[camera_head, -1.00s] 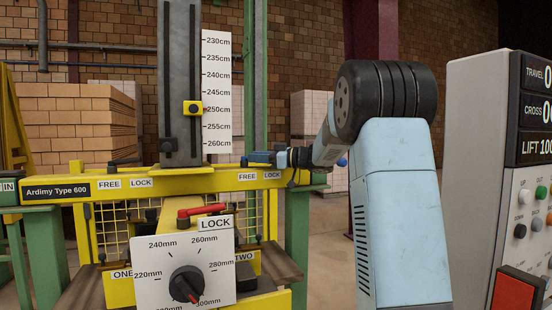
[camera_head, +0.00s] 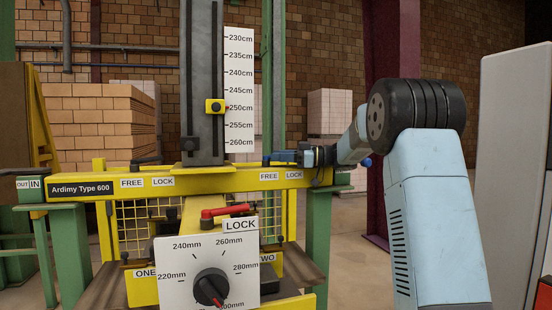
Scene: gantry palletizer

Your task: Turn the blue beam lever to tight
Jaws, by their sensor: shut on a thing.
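The blue beam lever (camera_head: 283,156) lies along the top of the yellow beam (camera_head: 222,182), near its right end. It sits above a FREE label on the left and a LOCK label on the right. My gripper (camera_head: 302,156) reaches in from the right and is shut at the lever's right end. The fingertips are small and dark here, and the exact grip is hard to make out. Which label the lever points to is not clear, as the gripper covers its right end.
A red lever (camera_head: 228,210) is above the white dial plate (camera_head: 175,262). A grey column (camera_head: 202,90) with a height scale (camera_head: 239,90) rises behind the beam.

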